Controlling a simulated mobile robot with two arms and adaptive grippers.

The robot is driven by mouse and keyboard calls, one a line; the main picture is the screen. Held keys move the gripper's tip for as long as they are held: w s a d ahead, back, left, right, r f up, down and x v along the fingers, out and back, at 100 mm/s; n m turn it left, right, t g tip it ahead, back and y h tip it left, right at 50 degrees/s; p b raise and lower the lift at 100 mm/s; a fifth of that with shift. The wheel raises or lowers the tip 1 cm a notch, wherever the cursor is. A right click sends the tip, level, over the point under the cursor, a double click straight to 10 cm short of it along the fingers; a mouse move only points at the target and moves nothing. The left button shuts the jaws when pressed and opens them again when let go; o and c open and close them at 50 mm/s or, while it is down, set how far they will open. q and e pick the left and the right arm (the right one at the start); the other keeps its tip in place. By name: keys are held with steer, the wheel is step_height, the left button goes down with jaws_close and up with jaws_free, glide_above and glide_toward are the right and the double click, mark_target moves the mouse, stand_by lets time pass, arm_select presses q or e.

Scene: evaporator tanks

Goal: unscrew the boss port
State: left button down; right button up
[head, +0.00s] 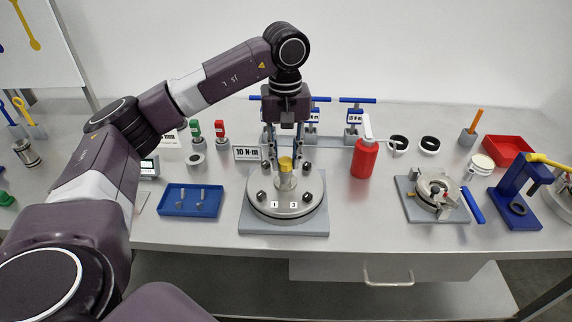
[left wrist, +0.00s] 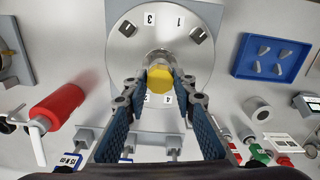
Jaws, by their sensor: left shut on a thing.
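The round steel flange (head: 302,207) lies on a grey square base plate (head: 262,229) at the middle of the bench. It has dark bolts and number labels around its rim. A steel boss port (head: 286,180) stands at its centre, topped by a yellow hex cap (head: 285,163). My left gripper (head: 284,158) points down from above, shut on the yellow cap. In the left wrist view the yellow cap (left wrist: 160,78) sits between the two blue-padded fingers (left wrist: 160,86), above the flange (left wrist: 127,50). Threads are not visible. My right gripper is not in view.
A blue tray (head: 178,208) with small metal pins lies left of the base plate. A red bottle (head: 365,159) stands to the right.

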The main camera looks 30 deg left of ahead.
arm_select(q)
steer(key=shift+n, duration=0.3)
steer(key=n, duration=0.5)
stand_by(0.4)
steer(key=shift+n+p, duration=0.3)
steer(key=shift+n, duration=0.2)
steer(key=n, duration=0.4)
steer(key=shift+n, duration=0.3)
steer(key=n+p, duration=0.1)
steer(key=n, duration=0.2)
steer(key=shift+n, duration=0.9)
